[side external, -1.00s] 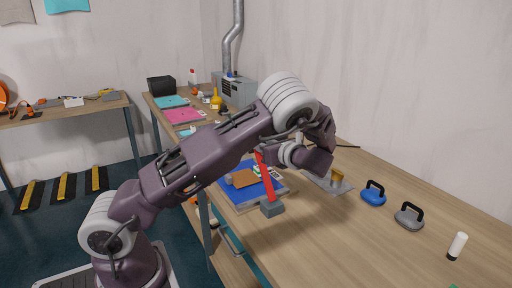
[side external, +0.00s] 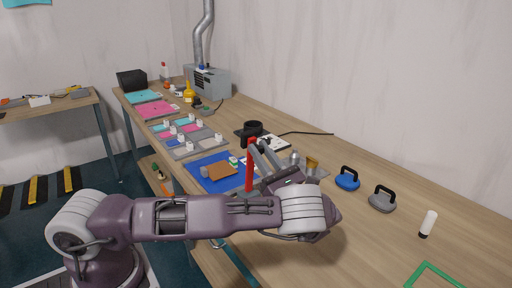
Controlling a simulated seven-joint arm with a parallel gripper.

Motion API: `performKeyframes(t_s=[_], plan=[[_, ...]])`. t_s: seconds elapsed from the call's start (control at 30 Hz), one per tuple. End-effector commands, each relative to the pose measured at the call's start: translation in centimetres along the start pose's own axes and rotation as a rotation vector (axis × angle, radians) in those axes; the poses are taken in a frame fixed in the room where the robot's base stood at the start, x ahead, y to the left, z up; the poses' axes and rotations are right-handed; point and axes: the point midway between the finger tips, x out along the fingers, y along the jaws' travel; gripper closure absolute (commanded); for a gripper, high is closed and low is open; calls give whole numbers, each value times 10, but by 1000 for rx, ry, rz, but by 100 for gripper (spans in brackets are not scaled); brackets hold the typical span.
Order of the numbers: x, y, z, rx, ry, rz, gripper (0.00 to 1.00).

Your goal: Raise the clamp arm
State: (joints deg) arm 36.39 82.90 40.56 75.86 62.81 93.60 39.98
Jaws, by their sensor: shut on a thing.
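The red clamp arm (side external: 250,168) stands nearly upright beside the blue mat.
A blue mat (side external: 213,181) with a brown piece (side external: 222,170) lies left of the clamp. A blue suction lifter (side external: 347,179), a grey one (side external: 382,200) and a white bottle (side external: 428,224) stand to the right. Grey trays lie farther back.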

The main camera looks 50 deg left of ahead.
Motion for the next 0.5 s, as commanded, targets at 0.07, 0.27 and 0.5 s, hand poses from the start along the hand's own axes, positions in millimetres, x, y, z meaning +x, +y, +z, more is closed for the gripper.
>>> performKeyframes(t_s=[0.07,0.27,0.5], plan=[[-3,0,-1,2,-12,-1,100],[-7,0,-2,3,-30,-1,100],[-8,0,-2,3,-30,-2,100]])
